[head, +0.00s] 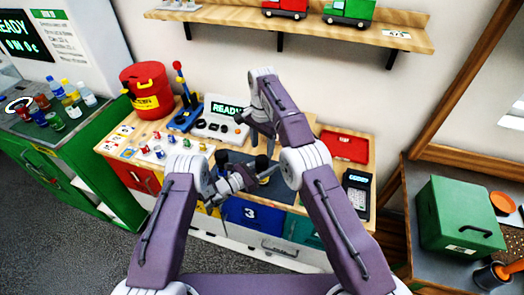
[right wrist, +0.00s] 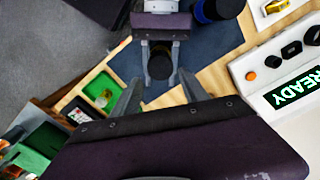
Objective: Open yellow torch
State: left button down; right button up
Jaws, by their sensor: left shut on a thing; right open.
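My left gripper (head: 248,177) is low over the dark mat on the workbench, shut on the yellow torch (head: 264,180). Only a little yellow and a dark end show there. In the right wrist view the left gripper (right wrist: 160,58) has its fingers on both sides of the torch's round dark end (right wrist: 159,66). My right gripper (right wrist: 163,93) is open and empty in that view, its two fingers spread below the torch's end and apart from it. In the head view the right wrist hangs above the torch, and its fingertips are hard to make out.
A console with a READY screen (head: 224,107) stands behind the mat. A red bucket (head: 146,90) and small coloured parts are at the left of the workbench (head: 110,146). A red tray (head: 345,146) and a calculator (head: 356,182) are at the right.

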aim_at(262, 159)
jog(key=m, duration=1)
jog(key=shift+a, duration=0.1)
jog(key=m, duration=0.8)
jog(key=shift+s, duration=0.1)
jog(key=shift+f, duration=0.15)
notch_tip(262, 159, down, 8)
jog(key=shift+r, duration=0.1)
jog(key=shift+c, duration=0.3)
